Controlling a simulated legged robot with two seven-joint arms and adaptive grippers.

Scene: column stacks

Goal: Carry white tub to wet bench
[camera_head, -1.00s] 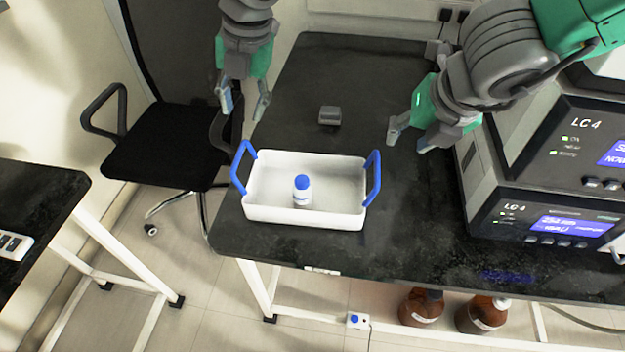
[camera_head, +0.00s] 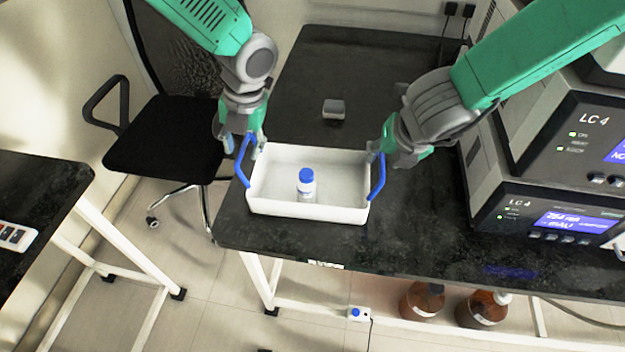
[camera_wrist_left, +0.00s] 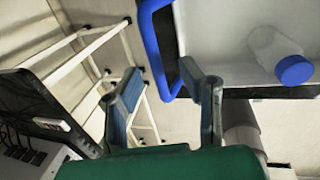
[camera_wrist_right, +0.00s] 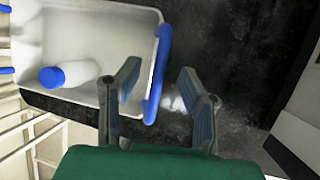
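The white tub (camera_head: 335,213) stands on the dark bench top, with a blue handle at each end. A white bottle with a blue cap (camera_head: 306,183) stands inside it. My left gripper (camera_head: 238,147) is open at the tub's left handle (camera_head: 241,160); in the left wrist view the fingers (camera_wrist_left: 160,95) are apart, near the blue handle (camera_wrist_left: 160,50). My right gripper (camera_head: 379,148) is at the right handle (camera_head: 377,177); in the right wrist view its fingers (camera_wrist_right: 158,90) are open, with the blue handle (camera_wrist_right: 158,75) between them. I cannot tell whether either touches a handle.
LC 4 instruments (camera_head: 555,215) stand on the bench to the right. A small grey object (camera_head: 333,109) lies behind the tub. Another dark bench (camera_head: 40,200) is at the left, past a floor gap and a black chair (camera_head: 165,150). Brown bottles (camera_head: 480,308) stand below.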

